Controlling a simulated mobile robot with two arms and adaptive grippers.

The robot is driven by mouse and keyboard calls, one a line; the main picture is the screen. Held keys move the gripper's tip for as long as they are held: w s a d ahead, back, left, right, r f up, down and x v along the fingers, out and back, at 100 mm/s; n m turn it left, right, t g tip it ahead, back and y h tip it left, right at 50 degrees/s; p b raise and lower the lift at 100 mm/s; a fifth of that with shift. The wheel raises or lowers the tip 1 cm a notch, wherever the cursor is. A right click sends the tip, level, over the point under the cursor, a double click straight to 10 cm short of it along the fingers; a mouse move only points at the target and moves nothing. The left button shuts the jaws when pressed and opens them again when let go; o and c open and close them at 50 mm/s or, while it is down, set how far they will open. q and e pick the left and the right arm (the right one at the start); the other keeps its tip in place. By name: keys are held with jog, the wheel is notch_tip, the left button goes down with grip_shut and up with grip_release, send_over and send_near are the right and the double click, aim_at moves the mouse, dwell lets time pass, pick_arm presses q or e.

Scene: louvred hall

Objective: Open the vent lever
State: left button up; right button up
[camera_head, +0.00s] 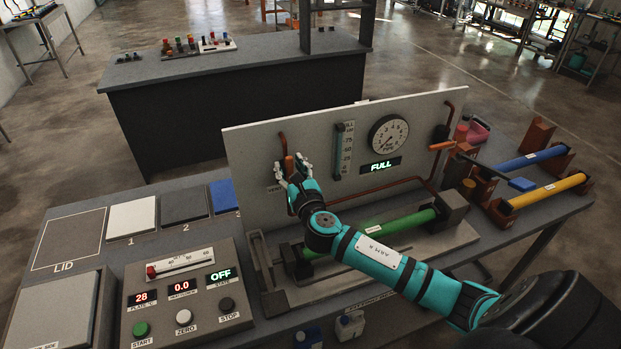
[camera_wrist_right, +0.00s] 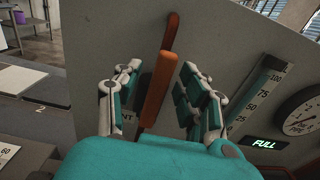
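The vent lever (camera_head: 284,146) is on the upright grey panel (camera_head: 250,150), left of the level gauge. In the right wrist view its orange handle (camera_wrist_right: 156,88) hangs down, slightly tilted, below a dark red upper part. My right gripper (camera_head: 295,170) is open at the lever. In the right wrist view the right gripper (camera_wrist_right: 158,80) has a finger on each side of the handle, with visible gaps. A label beside the handle is partly hidden by the left finger. My left gripper is not in view.
A level gauge (camera_head: 344,150), a dial (camera_head: 388,135) and a green "FULL" display (camera_head: 386,165) are right of the lever. A green tube (camera_head: 400,222) lies in front of the panel under my right arm. A control box (camera_head: 184,292) reading "OFF" stands at front left.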

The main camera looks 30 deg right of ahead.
jog(key=v, duration=0.7)
dwell(0.3)
